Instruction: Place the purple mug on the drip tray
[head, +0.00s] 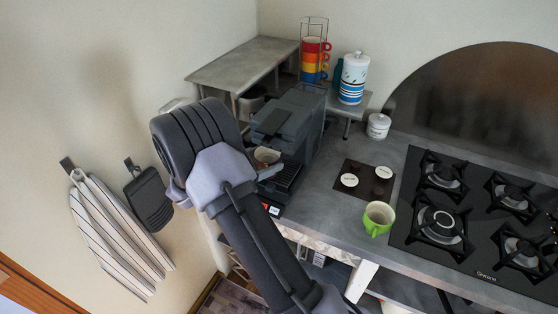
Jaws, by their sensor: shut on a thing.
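A small mug (266,155) with a pale inside and a brownish-looking outside shows at the front of the dark coffee machine (297,120). No clearly purple mug shows. My gripper (270,172) is mostly hidden behind my arm, with only a grey end part showing at this mug; it is shut on it. The black drip tray (290,174) juts from the machine's base, just right of and below the mug. I cannot tell whether the mug touches the tray.
A green mug (379,218) stands on the counter (335,215) left of the gas hob (470,220). A dark mat (364,180) with two white round pieces lies behind it. A rack of coloured mugs (314,60) and a striped canister (353,80) stand at the back.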

